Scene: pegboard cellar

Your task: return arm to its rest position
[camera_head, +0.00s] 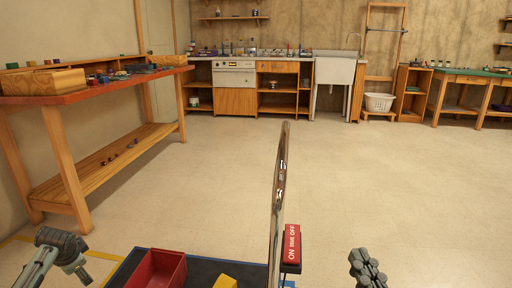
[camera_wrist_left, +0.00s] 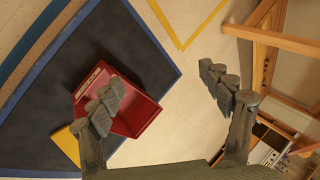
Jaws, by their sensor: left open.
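My left gripper (camera_head: 70,252) is at the lower left of the head view, beside the dark blue-edged mat. In the left wrist view the left gripper (camera_wrist_left: 165,92) has its two fingers spread wide, with nothing held between them. My right gripper (camera_head: 368,268) is at the bottom, right of centre, in the head view. Only its grey finger segments show, so its opening cannot be judged. Nothing shows in its grasp.
A red bin (camera_head: 158,270) and a yellow block (camera_head: 225,282) are on the dark mat (camera_head: 200,268). A thin upright panel and a red ON/OFF sign (camera_head: 291,245) stand nearby. A wooden workbench (camera_head: 100,90) stands left. The floor ahead is clear.

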